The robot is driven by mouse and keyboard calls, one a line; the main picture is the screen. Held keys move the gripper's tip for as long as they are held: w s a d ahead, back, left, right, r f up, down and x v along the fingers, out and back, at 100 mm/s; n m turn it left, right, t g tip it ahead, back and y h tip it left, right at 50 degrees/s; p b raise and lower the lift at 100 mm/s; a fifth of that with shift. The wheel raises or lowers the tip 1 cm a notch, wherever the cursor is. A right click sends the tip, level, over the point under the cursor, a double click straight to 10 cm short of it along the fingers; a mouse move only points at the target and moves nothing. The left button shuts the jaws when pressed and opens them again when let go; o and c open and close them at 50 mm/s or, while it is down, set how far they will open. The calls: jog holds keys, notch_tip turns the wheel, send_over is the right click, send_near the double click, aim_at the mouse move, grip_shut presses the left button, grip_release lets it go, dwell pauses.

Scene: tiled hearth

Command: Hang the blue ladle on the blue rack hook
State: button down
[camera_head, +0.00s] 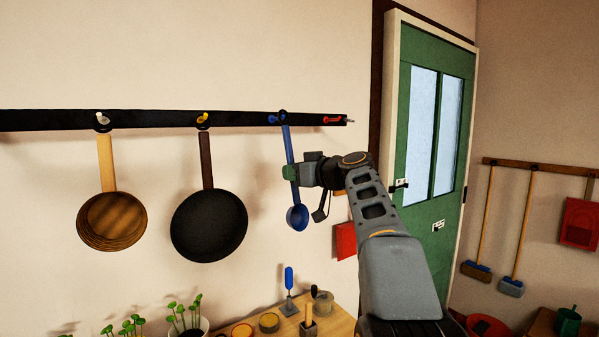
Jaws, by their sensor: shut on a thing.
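The blue ladle (297,216) hangs nearly upright, bowl down, tilted slightly. Its top end, with a dark ring (283,115), is at the blue hook (273,119) on the black wall rack (240,118). I cannot tell whether the ring is around the hook or only in front of it. My gripper (291,173) is shut on the ladle's handle, about midway between ring and bowl, reaching in from the right.
A wooden pan (112,221) hangs at the white hook (102,119) and a black pan (209,226) at the yellow hook (203,118). The red hook (333,120) looks bare. Below stand a wooden table (340,322) with small items and potted seedlings (187,315).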

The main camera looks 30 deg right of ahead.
jog(key=shift+w+a+f, duration=0.1)
jog(key=shift+w+f, duration=0.1)
jog(key=shift+w, duration=0.65)
jog(key=shift+w+a+f, duration=0.1)
jog(key=shift+w+f, duration=0.1)
jog(key=shift+w, duration=0.6)
jog(key=c, duration=0.9)
grip_release()
jog(key=shift+s, duration=0.1)
jog(key=shift+b+v, duration=1.25)
jog(key=shift+v, duration=0.65)
jog(key=shift+s+d, duration=0.15)
jog(key=shift+s, duration=0.1)
